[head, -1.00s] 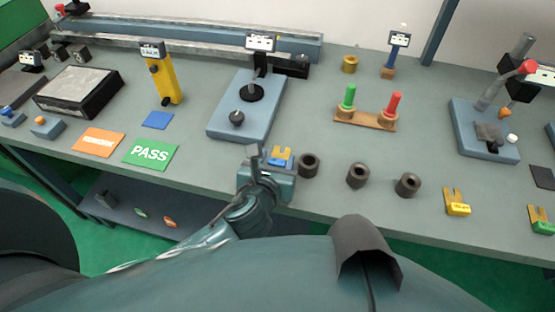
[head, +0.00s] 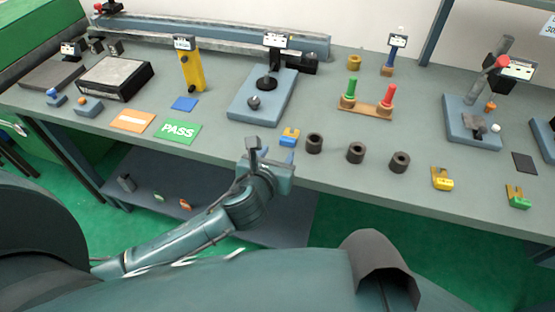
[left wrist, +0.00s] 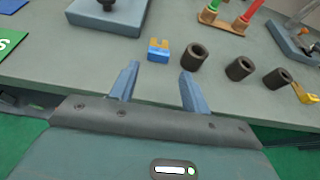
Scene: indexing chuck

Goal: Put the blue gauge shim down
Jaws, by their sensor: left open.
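The blue gauge shim (head: 289,138), a small blue block with a yellow-orange forked top, stands on the grey bench near its front edge. It is just left of the row of dark bushings. In the left wrist view the shim (left wrist: 158,55) stands beyond the fingertips, with bench visible between. My left gripper (head: 272,153) is open and empty at the bench's front edge, on the near side of the shim. Its two fingers (left wrist: 159,80) are spread wide in the left wrist view. My right gripper is not in view.
Several dark bushings (head: 356,153) stand right of the shim. Yellow (head: 442,180) and green (head: 518,198) forked shims stand farther right. A blue-grey fixture plate (head: 262,100) lies behind. The green PASS card (head: 178,132) lies left, with bare bench between.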

